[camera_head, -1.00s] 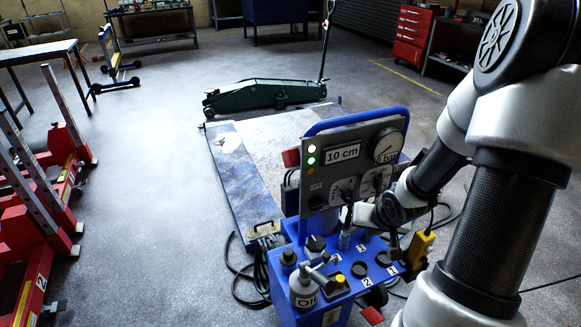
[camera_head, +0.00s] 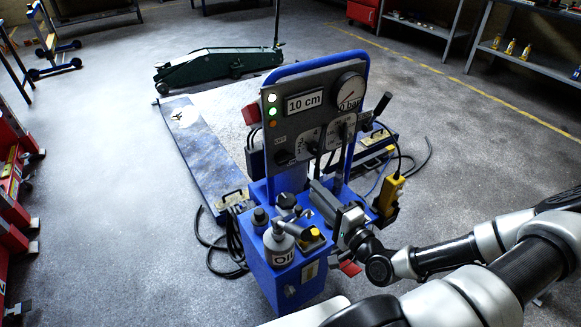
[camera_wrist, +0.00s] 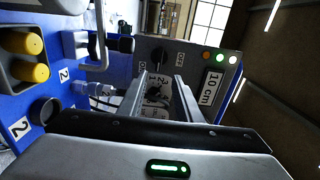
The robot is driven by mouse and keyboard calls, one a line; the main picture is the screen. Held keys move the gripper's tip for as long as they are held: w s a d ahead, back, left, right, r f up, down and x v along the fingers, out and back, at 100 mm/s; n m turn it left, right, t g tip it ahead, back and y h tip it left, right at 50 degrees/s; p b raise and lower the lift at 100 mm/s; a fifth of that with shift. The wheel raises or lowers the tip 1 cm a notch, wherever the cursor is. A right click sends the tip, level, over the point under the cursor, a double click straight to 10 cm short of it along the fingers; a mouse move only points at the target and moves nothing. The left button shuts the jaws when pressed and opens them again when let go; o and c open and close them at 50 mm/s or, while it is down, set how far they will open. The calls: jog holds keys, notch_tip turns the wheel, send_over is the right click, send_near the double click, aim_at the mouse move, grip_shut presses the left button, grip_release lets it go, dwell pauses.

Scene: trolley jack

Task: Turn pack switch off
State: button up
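The blue pack stands in the middle of the head view with a grey upright control panel (camera_head: 330,112). A black rotary switch (camera_head: 283,157) sits at the panel's lower left, with OFF printed above it. In the wrist view, this switch (camera_wrist: 158,56) has OFF on its right and ON on its left; its exact pointer setting is hard to read. My gripper (camera_head: 318,182) is in front of the panel, to the right of the switch. In the wrist view, my gripper (camera_wrist: 161,76) is open and empty, its fingers framing a numbered dial (camera_wrist: 155,92) and apart from the switch.
Two lit lamps (camera_head: 272,105) and an orange one are on the panel beside the "10 cm" display (camera_head: 304,102). An oil bottle (camera_head: 279,244) and knobs stand on the pack's top. A yellow pendant (camera_head: 388,194) hangs at the right. A green trolley jack (camera_head: 215,66) is behind.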

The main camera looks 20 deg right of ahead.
aim_at(287, 162)
jog(key=w+a, duration=0.1)
jog(key=w, duration=0.8)
jog(key=w+a, duration=0.1)
jog(key=w, duration=0.3)
jog(key=shift+w+a, duration=0.35)
jog(key=shift+w, duration=0.05)
grip_shut()
